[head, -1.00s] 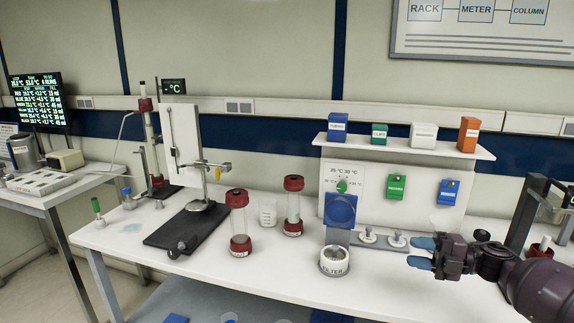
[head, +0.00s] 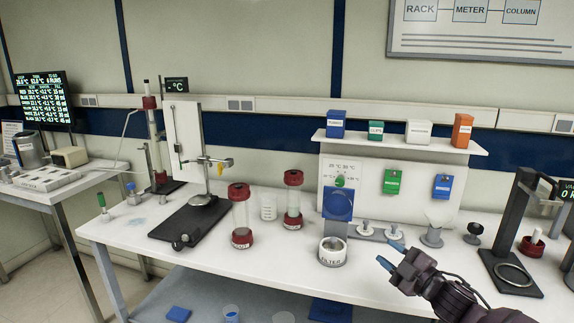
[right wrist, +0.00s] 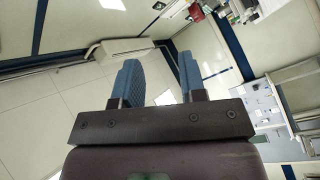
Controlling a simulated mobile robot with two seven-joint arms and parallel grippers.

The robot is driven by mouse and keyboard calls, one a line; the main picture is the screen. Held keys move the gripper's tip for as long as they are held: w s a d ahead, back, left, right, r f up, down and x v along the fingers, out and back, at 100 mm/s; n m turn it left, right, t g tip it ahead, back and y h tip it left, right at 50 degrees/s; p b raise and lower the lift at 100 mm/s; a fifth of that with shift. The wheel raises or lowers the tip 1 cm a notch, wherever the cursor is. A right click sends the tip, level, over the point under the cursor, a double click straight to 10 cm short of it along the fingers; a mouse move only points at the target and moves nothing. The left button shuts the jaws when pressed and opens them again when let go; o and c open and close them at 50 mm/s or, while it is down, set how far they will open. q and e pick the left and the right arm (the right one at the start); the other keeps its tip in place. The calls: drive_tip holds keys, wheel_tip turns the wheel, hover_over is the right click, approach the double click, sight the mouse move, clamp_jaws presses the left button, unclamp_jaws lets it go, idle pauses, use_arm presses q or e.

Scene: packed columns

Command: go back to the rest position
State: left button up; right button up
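My right gripper (head: 391,255) is over the front right part of the white bench (head: 285,265) in the head view. Its two blue fingertips are apart with nothing between them. In the right wrist view the same gripper (right wrist: 158,80) shows both blue pads with a clear gap and the floor and wall behind. My left gripper is not in the head view. Two columns with dark red caps, one on the left (head: 241,222) and one on the right (head: 293,205), stand upright on the bench, apart from the gripper.
A round white filter holder (head: 332,252) stands left of my right gripper. A black stand (head: 512,240) is to the right. A clamp stand on a black base (head: 190,228) is at the left. The front middle of the bench is clear.

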drive_tip(key=s+d+f+m+g+h, duration=0.1)
drive_tip(key=s+f+m+h, duration=0.2)
drive_tip(key=s+f+m, duration=0.2)
drive_tip(key=s+d+f+m+g+h, duration=0.1)
drive_tip(key=s+f+m+h, duration=0.3)
drive_tip(key=s+f, duration=0.8)
drive_tip(key=s+d+f+m+g+h, duration=0.1)
drive_tip(key=s+f+m, duration=0.6)
drive_tip(key=s, duration=1.1)
drive_tip(key=f+g+h, duration=0.1)
drive_tip(key=h, duration=0.1)
drive_tip(key=shift+s+f+m+g+h, duration=0.3)
drive_tip(key=shift+m, duration=0.1)
